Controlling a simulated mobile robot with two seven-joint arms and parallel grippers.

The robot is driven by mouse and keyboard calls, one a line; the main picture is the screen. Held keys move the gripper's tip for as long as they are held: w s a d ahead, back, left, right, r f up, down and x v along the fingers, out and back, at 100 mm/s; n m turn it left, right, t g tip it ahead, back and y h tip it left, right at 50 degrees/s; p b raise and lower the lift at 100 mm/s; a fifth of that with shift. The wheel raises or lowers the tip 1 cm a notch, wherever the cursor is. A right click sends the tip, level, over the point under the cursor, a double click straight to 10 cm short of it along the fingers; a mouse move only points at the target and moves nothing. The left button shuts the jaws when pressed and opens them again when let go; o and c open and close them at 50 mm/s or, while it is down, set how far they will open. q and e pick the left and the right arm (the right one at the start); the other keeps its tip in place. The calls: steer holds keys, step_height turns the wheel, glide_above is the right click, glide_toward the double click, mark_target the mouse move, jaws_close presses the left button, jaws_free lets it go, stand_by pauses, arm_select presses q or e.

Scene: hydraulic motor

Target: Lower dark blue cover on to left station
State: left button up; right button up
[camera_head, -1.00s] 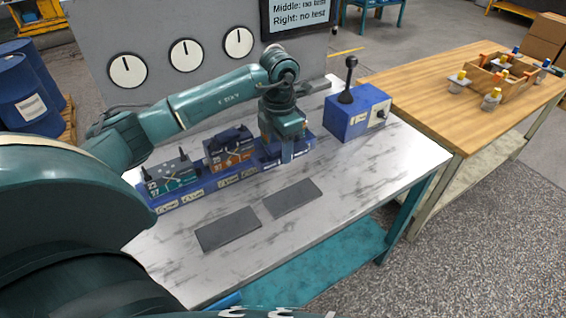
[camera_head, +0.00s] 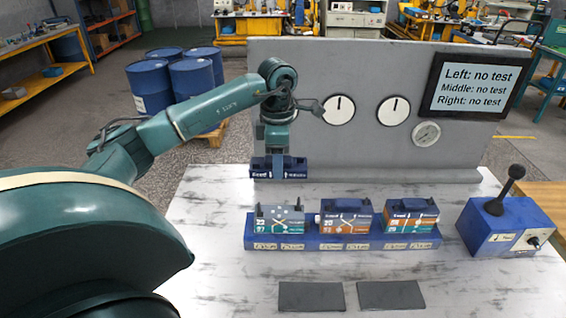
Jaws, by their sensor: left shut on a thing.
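My left gripper (camera_head: 278,160) points down and is shut on the dark blue cover (camera_head: 278,170). The cover is held level, with a visible gap in the picture above the left station (camera_head: 279,225). The cover roughly lines up sideways with that station; its depth over it is hard to judge. The left station has a dark teal front, and its top shows upright pins and no cover. The middle station (camera_head: 346,220) and right station (camera_head: 411,218) have orange and teal fronts and dark blue tops. My right gripper is not in view.
The stations stand on a long blue base (camera_head: 340,243) on a marbled table. Two dark grey plates (camera_head: 311,297) (camera_head: 391,295) lie in front. A blue lever box (camera_head: 505,228) stands right. A grey panel (camera_head: 375,165) with dials and a "no test" screen (camera_head: 470,88) rises behind.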

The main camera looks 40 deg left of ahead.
mark_target(279, 212)
arm_select(q)
steer(key=shift+f, duration=1.05)
steer(key=shift+f+b, duration=1.05)
steer(key=shift+f, duration=0.15)
steer(key=shift+f+b, duration=1.05)
steer(key=shift+f, duration=0.4)
steer(key=shift+f+b, duration=1)
steer(key=shift+f, duration=0.4)
steer(key=shift+f+b, duration=0.5)
steer(key=shift+f, duration=0.45)
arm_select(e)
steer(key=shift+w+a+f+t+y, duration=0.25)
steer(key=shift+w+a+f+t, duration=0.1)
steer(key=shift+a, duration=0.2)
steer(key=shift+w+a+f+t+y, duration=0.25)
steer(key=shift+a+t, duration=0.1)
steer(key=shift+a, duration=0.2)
arm_select(q)
steer(key=shift+f+b, duration=0.6)
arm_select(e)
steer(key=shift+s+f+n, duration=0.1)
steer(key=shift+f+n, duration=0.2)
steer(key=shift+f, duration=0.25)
arm_select(q)
steer(key=o, duration=1.5)
